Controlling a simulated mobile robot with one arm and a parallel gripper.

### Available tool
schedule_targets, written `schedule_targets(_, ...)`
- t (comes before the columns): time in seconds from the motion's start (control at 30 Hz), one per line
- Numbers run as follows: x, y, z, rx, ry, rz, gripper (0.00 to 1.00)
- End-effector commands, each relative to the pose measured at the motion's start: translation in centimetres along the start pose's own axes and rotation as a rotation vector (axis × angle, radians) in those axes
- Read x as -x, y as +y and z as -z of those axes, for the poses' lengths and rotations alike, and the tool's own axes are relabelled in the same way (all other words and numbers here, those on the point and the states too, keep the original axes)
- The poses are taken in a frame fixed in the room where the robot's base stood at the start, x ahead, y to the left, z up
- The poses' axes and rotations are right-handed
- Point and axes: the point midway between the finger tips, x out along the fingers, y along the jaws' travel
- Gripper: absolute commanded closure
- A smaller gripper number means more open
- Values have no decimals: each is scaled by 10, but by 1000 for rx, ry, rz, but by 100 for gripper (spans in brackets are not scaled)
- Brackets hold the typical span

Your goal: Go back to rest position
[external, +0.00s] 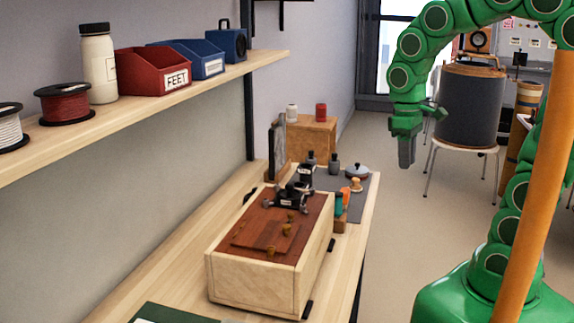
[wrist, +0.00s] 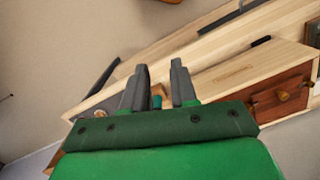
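My green arm arches in from the right in the external view. My gripper (external: 406,152) hangs from it with its grey fingers pointing down, in the air to the right of the workbench (external: 165,285). In the wrist view my gripper (wrist: 159,70) shows two dark grey fingers apart, with nothing held between them. The bench and the wooden box (wrist: 235,75) lie beyond the fingers there. In the external view the fingers overlap, so their gap is hidden.
The wooden box (external: 255,283) with a reddish-brown top stands on the bench, with small parts on it. A grey mat (external: 362,188) holds small items behind it. A shelf (external: 155,108) with bins runs along the left wall.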

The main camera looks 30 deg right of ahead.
Motion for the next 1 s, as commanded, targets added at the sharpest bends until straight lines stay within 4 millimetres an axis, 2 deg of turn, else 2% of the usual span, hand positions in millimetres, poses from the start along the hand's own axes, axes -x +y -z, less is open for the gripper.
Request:
schedule_targets(0.03,-1,5,-16,-47,-3,3,73)
schedule_targets(0.3,-12,17,-89,-276,-32,22,73)
schedule_targets(0.5,-22,16,-127,-402,-50,36,73)
schedule_targets(0.7,-25,15,-140,-448,-55,41,73)
schedule_targets(1.0,-26,15,-140,-449,-56,41,73)
